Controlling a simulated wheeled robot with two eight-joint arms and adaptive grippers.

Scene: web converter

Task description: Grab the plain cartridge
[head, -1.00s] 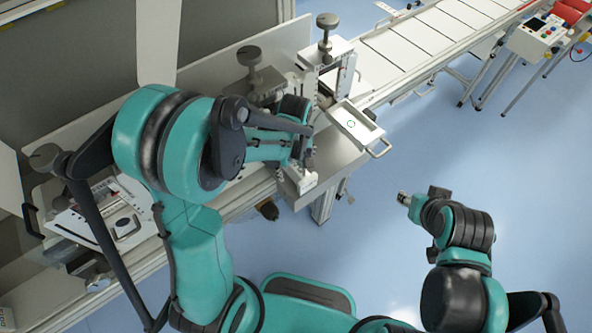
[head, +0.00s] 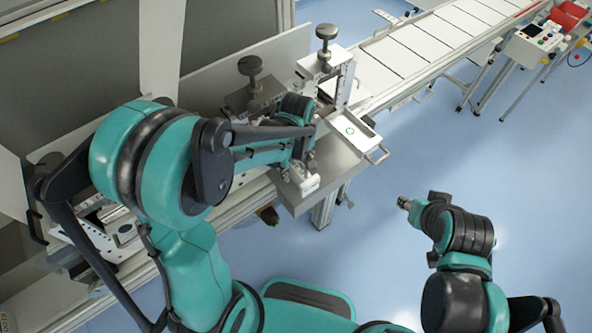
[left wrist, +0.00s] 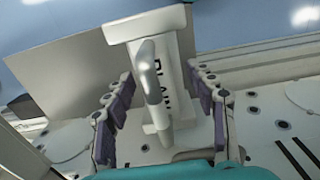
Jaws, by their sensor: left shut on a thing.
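The plain cartridge (left wrist: 150,27) is a white block with a bar handle and dark lettering that reads as PLAIN, partly hidden by the handle. In the left wrist view it stands between the two dark-padded fingers of my left gripper (left wrist: 162,90), which is shut on it. In the head view my left gripper (head: 306,165) is at the machine's front, largely hidden by its own arm. A small white part with dark marks shows just below it. My right gripper (head: 408,203) is over the floor at right, apart from the machine; its fingers are unclear.
A white box with a green ring and a handle (head: 352,132) sticks out of the machine just right of my left gripper. Black clamp knobs (head: 327,32) stand behind. A white conveyor (head: 420,50) runs to the upper right. The blue floor (head: 480,160) is open at right.

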